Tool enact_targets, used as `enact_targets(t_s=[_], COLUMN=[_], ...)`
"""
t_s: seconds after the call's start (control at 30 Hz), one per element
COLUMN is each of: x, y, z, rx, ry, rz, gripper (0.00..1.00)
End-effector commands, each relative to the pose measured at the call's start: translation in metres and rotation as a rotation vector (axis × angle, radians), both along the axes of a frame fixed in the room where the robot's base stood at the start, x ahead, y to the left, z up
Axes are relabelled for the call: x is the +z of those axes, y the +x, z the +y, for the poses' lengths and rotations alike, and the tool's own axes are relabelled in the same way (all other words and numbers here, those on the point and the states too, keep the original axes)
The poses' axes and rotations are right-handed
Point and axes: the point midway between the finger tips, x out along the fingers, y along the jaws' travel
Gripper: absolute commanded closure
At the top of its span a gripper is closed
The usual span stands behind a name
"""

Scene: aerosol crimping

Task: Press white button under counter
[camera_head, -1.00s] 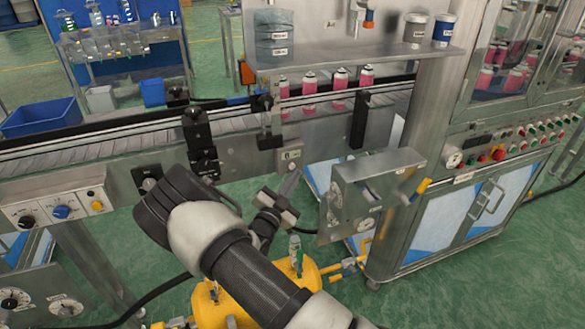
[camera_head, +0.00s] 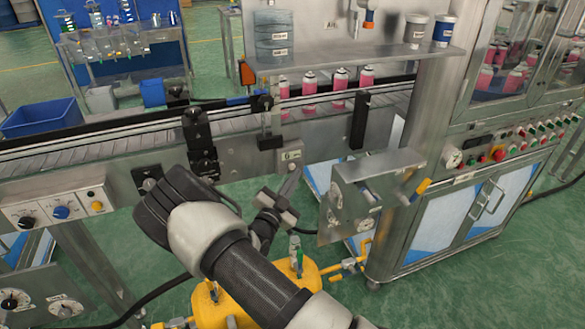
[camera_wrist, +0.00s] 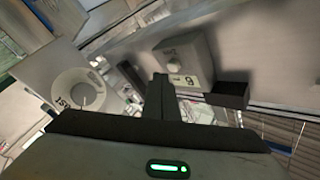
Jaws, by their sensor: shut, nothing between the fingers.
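A small grey box (camera_head: 290,161) with a number label is fixed to the front of the conveyor, under its edge. In the wrist view the box (camera_wrist: 185,62) carries a small round white button (camera_wrist: 174,66) beside the "6" label. My gripper (camera_head: 293,181) is shut and empty, its tip just below the box in the head view. In the wrist view my gripper's fingers (camera_wrist: 161,80) point up toward the box, with the tip just below and left of the button. I cannot tell whether they touch. The button is too small to make out in the head view.
A metal control box (camera_head: 370,195) with a gauge stands just right of my gripper. Pink cans (camera_head: 310,85) stand on the conveyor (camera_head: 90,152) above. A yellow tank (camera_head: 225,303) is on the floor below my arm. A round dial (camera_wrist: 82,92) shows in the wrist view.

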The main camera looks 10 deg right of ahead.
Motion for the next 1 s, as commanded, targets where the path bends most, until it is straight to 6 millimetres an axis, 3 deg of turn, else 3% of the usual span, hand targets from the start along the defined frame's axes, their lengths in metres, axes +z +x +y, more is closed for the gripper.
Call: enact_targets(t_s=[1.0], x=[0.0], y=[0.0087], z=[0.0018], rx=[0.0], ry=[0.001], rz=[-0.001], gripper=[1.0])
